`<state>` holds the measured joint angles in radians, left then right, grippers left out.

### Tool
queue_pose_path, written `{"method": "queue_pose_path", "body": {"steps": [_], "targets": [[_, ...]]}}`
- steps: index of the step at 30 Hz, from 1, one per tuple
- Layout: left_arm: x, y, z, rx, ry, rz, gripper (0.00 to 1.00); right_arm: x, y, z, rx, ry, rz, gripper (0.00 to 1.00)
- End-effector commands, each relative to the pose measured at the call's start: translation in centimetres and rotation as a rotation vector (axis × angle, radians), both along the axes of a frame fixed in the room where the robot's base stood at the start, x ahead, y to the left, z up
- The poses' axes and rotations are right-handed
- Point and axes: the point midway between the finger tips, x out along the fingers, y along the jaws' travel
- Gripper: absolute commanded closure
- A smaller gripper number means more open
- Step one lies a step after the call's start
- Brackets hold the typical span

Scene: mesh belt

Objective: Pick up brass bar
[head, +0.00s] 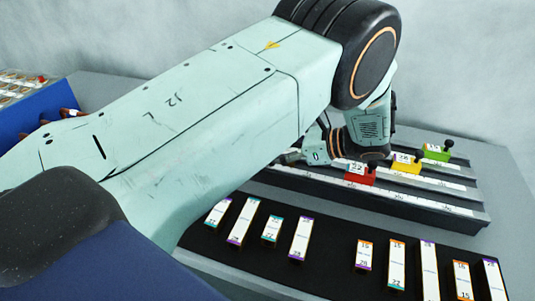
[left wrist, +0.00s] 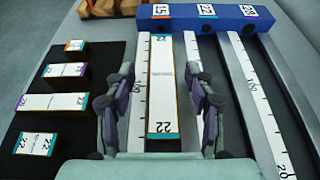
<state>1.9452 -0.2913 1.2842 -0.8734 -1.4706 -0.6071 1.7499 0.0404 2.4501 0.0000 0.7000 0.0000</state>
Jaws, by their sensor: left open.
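A long bar (left wrist: 162,85) with a white label, teal end bands and the number 22 lies in a rail channel in the left wrist view. Thin yellowish edges show along it, so I take it for the brass bar. My left gripper (left wrist: 161,82) is open, with one finger on each side of the bar and a visible gap to each. In the head view my left gripper (head: 308,156) is partly hidden behind my own arm, and this bar is not clearly visible there. My right gripper is not in view.
Several labelled bars lie on a black mat (head: 331,249). Red (head: 360,173), yellow (head: 406,163) and green (head: 437,153) blocks with black knobs sit on the scaled rails (head: 470,215). A blue block (left wrist: 180,21) with number labels crosses the rails' far end.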

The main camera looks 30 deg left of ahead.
Motion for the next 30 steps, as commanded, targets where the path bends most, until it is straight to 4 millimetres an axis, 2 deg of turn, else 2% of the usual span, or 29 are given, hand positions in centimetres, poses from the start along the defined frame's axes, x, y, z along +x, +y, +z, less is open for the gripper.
{"method": "queue_pose_path", "body": {"steps": [8, 27, 30], "targets": [[0.03, 0.36, -0.17, -0.001, -0.001, -0.001, 0.45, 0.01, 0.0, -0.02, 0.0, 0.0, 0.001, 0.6], [0.03, 0.33, -0.14, -0.001, -0.002, -0.001, 0.99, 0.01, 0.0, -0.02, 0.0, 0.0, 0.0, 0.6], [0.04, 0.33, -0.11, 0.0, -0.001, -0.001, 1.0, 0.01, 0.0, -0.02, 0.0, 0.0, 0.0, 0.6]]}}
